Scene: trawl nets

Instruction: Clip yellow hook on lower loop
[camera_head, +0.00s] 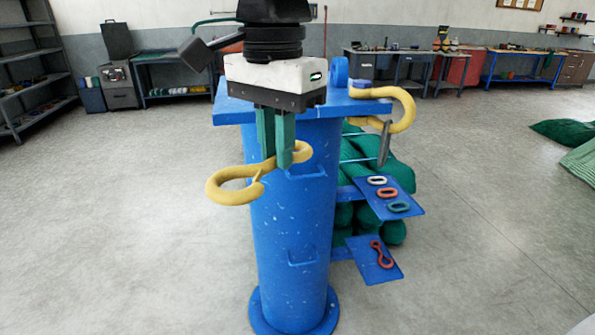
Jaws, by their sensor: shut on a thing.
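My gripper (279,157) has green fingers that point down in front of the blue post (292,215). It is shut on a yellow hook (230,197), whose large curved end sticks out to the left. A smaller rounded end of the hook shows right of the fingers. The upper loop (306,171) is a blue bracket on the post, just right of and below the fingertips. The lower loop (302,262) is a similar bracket further down the post. The held hook is well above the lower loop and apart from it.
A second yellow hook (408,105) is at the right end of the blue top plate (350,105). Small blue shelves on the right carry several coloured rings (387,192) and a red double-eyed link (381,254). Green net bundles (398,170) are behind. Floor left is clear.

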